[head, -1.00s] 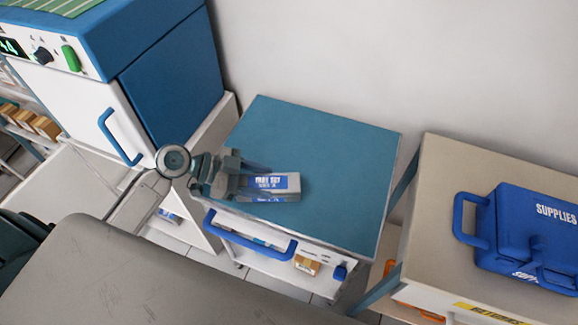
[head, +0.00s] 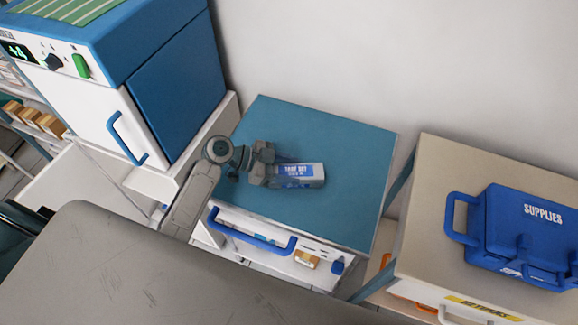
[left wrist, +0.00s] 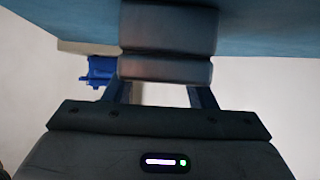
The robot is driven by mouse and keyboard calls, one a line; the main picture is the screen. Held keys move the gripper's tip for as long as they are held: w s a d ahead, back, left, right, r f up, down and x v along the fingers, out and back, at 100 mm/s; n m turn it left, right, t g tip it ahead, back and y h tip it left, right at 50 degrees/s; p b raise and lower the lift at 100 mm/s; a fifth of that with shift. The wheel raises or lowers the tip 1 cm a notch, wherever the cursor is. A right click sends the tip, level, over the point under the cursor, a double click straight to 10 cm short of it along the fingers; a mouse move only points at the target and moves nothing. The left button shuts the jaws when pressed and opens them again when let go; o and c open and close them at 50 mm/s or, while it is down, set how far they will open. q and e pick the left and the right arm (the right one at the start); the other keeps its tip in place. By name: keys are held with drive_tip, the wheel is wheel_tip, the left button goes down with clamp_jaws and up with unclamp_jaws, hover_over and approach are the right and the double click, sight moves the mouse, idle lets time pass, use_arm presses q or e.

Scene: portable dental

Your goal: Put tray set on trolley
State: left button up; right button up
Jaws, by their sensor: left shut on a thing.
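The tray set (head: 310,174) is a small grey-white box with a blue label. In the head view it lies over the middle of the trolley's blue-green top (head: 345,205); I cannot tell whether it touches the top. My left gripper (head: 284,175) reaches in from the left and is shut on the box's left end. In the left wrist view the box (left wrist: 168,35) shows as a dark block at the fingers, with the trolley top (left wrist: 270,20) along the upper edge. My right gripper is not in view.
A blue and white cabinet unit (head: 165,90) stands left of the trolley. A beige cart (head: 425,215) with a blue supplies case (head: 530,235) stands to the right. A blue handle (head: 250,235) fronts the trolley. A grey padded surface (head: 150,270) fills the foreground.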

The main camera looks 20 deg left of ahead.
use_arm(q)
drive_tip(key=o, duration=1.2)
drive_tip(key=shift+c, duration=0.2)
drive_tip(key=shift+r, duration=0.1)
drive_tip(key=shift+s+a, duration=0.1)
drive_tip(key=shift+a, duration=0.2)
drive_tip(key=b+v, duration=0.3)
drive_tip(key=v, duration=0.7)
drive_tip(key=shift+a+b, duration=0.1)
drive_tip(key=shift+b, duration=0.25)
drive_tip(key=shift+s+a+r, duration=0.25)
drive_tip(key=shift+a+r, duration=0.15)
drive_tip(key=shift+a, duration=0.05)
